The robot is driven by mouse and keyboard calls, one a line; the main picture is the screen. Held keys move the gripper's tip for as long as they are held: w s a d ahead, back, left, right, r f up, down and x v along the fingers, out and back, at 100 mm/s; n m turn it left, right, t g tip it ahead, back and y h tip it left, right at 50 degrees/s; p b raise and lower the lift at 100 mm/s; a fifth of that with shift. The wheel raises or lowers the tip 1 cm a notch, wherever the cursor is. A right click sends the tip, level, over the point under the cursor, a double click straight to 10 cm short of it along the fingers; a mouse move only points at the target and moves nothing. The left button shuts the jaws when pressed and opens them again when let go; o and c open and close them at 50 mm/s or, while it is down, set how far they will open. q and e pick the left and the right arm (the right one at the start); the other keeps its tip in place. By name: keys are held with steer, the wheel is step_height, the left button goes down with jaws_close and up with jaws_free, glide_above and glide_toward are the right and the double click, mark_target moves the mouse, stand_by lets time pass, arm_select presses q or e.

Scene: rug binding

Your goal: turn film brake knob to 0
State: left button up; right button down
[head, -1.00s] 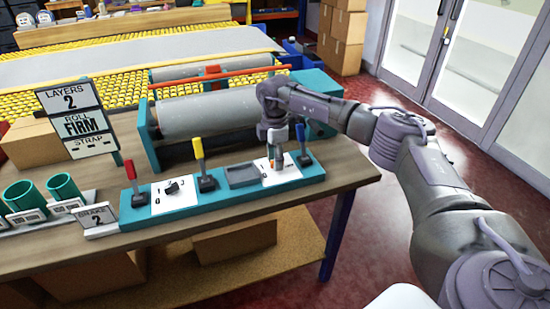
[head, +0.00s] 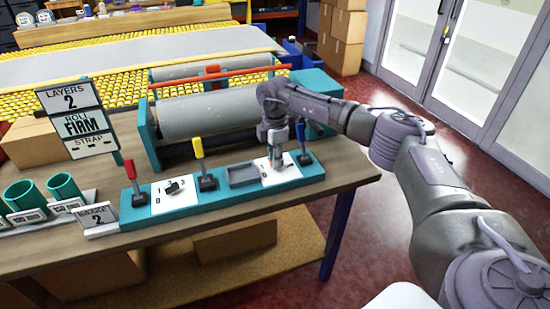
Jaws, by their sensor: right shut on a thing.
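A teal control panel (head: 222,202) runs along the front of the table. My right gripper (head: 277,165) points down over the white dial plate (head: 266,179) at the panel's right end. It is shut on the knob there, which it hides almost wholly, so the knob's setting cannot be read. A second, black knob (head: 174,188) sits on a numbered white plate (head: 160,204) at the panel's left part, apart from the gripper. My left gripper is not in view.
Red (head: 130,172), yellow (head: 200,152) and blue (head: 302,138) levers stand on the panel, the blue one close beside my right gripper. A grey roller (head: 205,116) lies behind. A small sign (head: 95,218) with a 2 stands left of the panel.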

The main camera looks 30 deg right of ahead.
steer(key=n+p, duration=0.1)
steer(key=n, duration=0.3)
steer(key=shift+s+p, duration=0.1)
steer(key=shift+p, duration=0.2)
steer(key=n, duration=0.5)
steer(key=shift+s+p, duration=0.1)
steer(key=shift+p, duration=0.3)
steer(key=n, duration=0.4)
steer(key=shift+d, duration=0.15)
steer(key=n, duration=0.6)
steer(key=shift+s+d, duration=0.1)
steer(key=shift+d, duration=0.05)
steer(key=n+b, duration=0.1)
steer(key=n, duration=0.4)
steer(key=shift+d, duration=0.1)
steer(key=n, duration=0.5)
steer(key=shift+d+n+b, duration=0.15)
steer(key=shift+n+b, duration=0.2)
steer(key=shift+n, duration=0.05)
steer(key=n, duration=0.4)
steer(key=shift+w+n+b, duration=0.2)
steer(key=shift+n+b, duration=0.1)
steer(key=shift+b, duration=0.05)
steer(key=n, duration=0.4)
steer(key=shift+w+r+n+b, duration=0.1)
steer(key=shift+w+n+b, duration=0.05)
steer(key=shift+n+b, duration=0.2)
steer(key=shift+n, duration=0.25)
